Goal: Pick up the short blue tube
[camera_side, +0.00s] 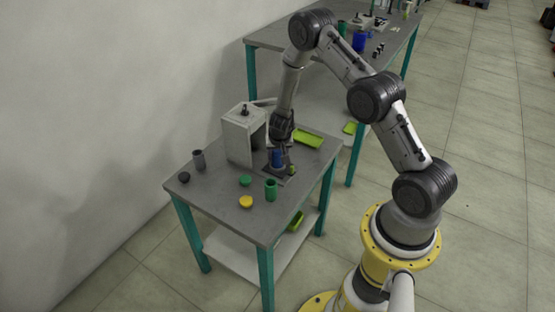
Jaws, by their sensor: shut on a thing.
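The short blue tube (277,158) is upright on the near table, beside the grey boxy machine. My gripper (282,146) points down from above and is shut on the tube's upper part. The dark fingers hide the top of the tube. The tube's lower end is at or very close to a dark plate (284,176); I cannot tell whether it touches.
A grey machine (238,136) stands just left of my gripper. A green tube (270,190), green cap (245,181), yellow cap (246,202), grey tube (199,160) and black cap (184,177) stand on the table (220,205). A lime tray (308,138) lies behind right.

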